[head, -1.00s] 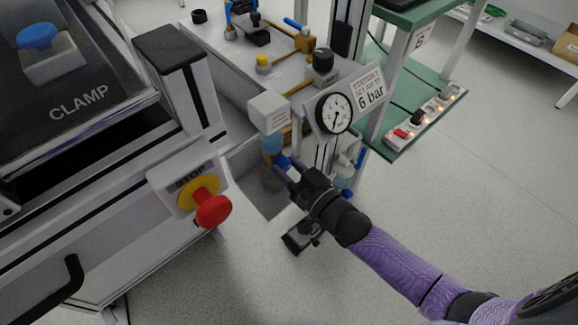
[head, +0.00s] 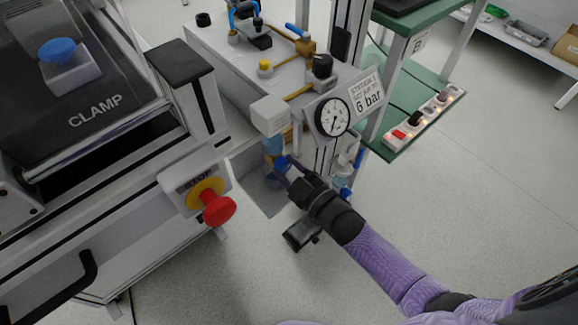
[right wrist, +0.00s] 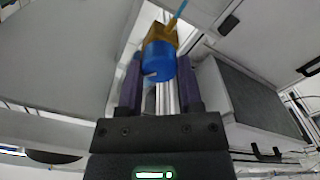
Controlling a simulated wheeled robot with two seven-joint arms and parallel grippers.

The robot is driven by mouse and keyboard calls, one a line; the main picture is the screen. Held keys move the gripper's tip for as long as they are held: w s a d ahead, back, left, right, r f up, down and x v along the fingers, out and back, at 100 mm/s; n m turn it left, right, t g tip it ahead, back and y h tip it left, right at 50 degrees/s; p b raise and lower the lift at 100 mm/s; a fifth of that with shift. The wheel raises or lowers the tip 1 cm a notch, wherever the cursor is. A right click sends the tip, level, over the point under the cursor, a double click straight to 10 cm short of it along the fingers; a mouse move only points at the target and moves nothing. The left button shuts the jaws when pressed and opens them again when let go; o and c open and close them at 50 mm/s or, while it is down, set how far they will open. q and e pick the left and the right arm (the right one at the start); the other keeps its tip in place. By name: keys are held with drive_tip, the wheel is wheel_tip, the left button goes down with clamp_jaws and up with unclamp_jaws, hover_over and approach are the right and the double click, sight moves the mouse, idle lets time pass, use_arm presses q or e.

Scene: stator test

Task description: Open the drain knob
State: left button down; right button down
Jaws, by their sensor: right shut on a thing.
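The drain knob is a blue cap (right wrist: 157,62) under a brass fitting (right wrist: 160,33) in the right wrist view. In the head view a small blue part of it (head: 281,161) shows at my fingertips, below the blue-tinted filter bowl (head: 272,145) and its white housing (head: 270,115). My right gripper (head: 286,168) reaches it from the lower right. In the right wrist view its two dark purple fingers (right wrist: 160,85) stand on either side of the knob and are shut on it. How far the knob is turned cannot be told. My left gripper is not in view.
A pressure gauge (head: 332,117) and a "6 bar" sign (head: 367,93) are just above my right gripper. A red stop button (head: 218,208) juts out at left. A power strip (head: 420,117) lies on the green shelf. Open floor lies at lower right.

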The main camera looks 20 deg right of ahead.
drive_tip(key=n, duration=0.3)
drive_tip(key=shift+n, duration=0.3)
drive_tip(key=shift+f+n, duration=0.15)
drive_tip(key=shift+n, duration=1.85)
drive_tip(key=shift+c, duration=1.3)
unclamp_jaws()
drive_tip(key=shift+s, duration=0.4)
drive_tip(key=p+v, duration=0.3)
drive_tip(key=v, duration=0.6)
